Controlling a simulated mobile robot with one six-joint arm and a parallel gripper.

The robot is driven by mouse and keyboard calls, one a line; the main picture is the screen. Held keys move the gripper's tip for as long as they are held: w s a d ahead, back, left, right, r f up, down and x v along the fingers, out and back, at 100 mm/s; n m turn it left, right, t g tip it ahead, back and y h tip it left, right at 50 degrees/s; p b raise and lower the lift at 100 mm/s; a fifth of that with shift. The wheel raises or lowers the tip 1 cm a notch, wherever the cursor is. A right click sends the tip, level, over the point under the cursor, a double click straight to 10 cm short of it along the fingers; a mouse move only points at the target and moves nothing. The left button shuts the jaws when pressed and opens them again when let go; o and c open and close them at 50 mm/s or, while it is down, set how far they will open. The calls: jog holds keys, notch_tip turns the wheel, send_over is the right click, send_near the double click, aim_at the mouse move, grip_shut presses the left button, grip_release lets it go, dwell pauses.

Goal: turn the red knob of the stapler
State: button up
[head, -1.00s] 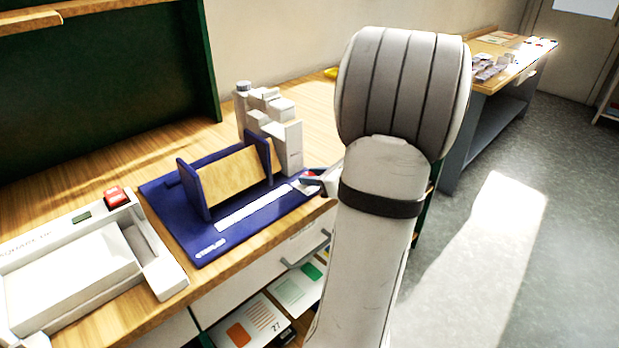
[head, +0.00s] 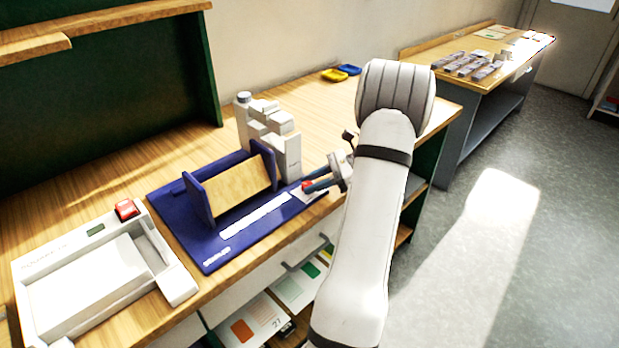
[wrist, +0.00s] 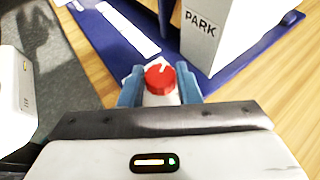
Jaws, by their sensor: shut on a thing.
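The stapler has a dark blue base (head: 221,238) with two blue upright plates holding a wooden board, and a grey-white column (head: 291,160) behind at the right. Its red knob (head: 307,187) sits at the base's right front corner. In the wrist view the red knob (wrist: 159,79) is round, with a white mark pointing up and slightly right. My gripper (wrist: 160,82) has its blue fingers on either side of the knob, shut on it. In the head view my gripper (head: 309,184) reaches the knob from the right and partly hides it.
A pale tray-like device (head: 150,265) with a red button (head: 127,209) stands left of the stapler. Yellow (head: 334,75) and blue (head: 349,69) dishes lie at the back.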

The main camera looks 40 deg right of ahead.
jog(key=n+g+p, duration=0.1)
jog(key=n+g, duration=0.1)
jog(key=n+g+y+p, duration=0.1)
jog(key=n+g, duration=0.1)
jog(key=g, duration=0.1)
jog(key=n+g+p, duration=0.1)
jog(key=n+g, duration=0.1)
jog(key=shift+w+d+g+y, duration=0.1)
jog(key=shift+w+g+y, duration=0.2)
jog(key=shift+w+y, duration=0.1)
jog(key=n+g, duration=0.1)
jog(key=n+g+p, duration=0.1)
jog(key=n+g, duration=0.1)
jog(key=n+g+h, duration=0.1)
jog(key=shift+w+f+n+g, duration=0.1)
jog(key=shift+w+n+g, duration=0.15)
jog(key=shift+n+g, duration=0.15)
jog(key=shift+p, duration=0.3)
jog(key=shift+s+f+h, duration=0.1)
jog(key=shift+f+h, duration=0.05)
jog(key=shift+h, duration=0.15)
jog(key=o, duration=1)
jog(key=shift+c, duration=0.2)
jog(key=shift+r, duration=0.2)
jog(key=shift+n, duration=0.3)
jog(key=shift+r, duration=0.15)
